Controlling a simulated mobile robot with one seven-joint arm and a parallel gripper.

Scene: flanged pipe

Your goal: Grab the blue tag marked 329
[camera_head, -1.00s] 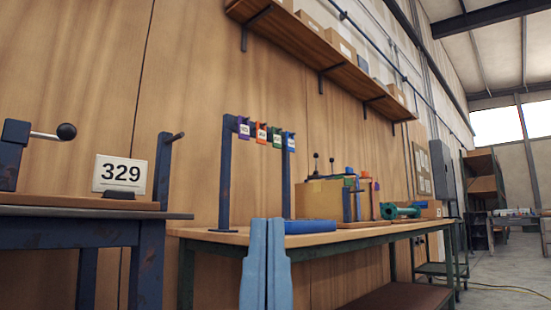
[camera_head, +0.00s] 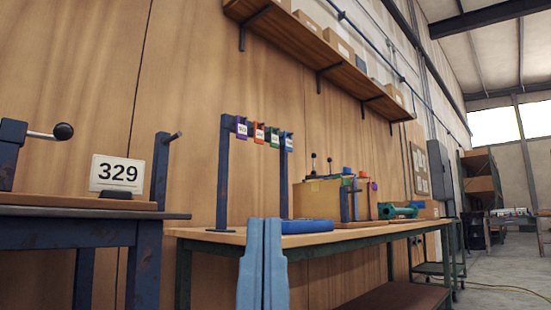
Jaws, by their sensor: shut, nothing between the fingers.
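Several coloured tags hang from a blue rack (camera_head: 224,170) on the workbench. From left to right they are a purple tag (camera_head: 240,127), an orange tag (camera_head: 258,133), a green tag (camera_head: 273,137) and a blue tag (camera_head: 287,141). Their white labels are too small to read. A white card marked 329 (camera_head: 117,173) stands on the left table. My gripper (camera_head: 264,222) is at the bottom middle, its two light blue fingers together and empty. It is in front of the bench, lower in the picture than the tags and apart from them.
The workbench (camera_head: 340,238) also holds a blue tray (camera_head: 307,226), a cardboard box (camera_head: 316,198) and a green flanged pipe (camera_head: 398,210). A table (camera_head: 60,228) with a lever and a post stands at the left. A wall shelf (camera_head: 310,55) runs above. Floor shows at the right.

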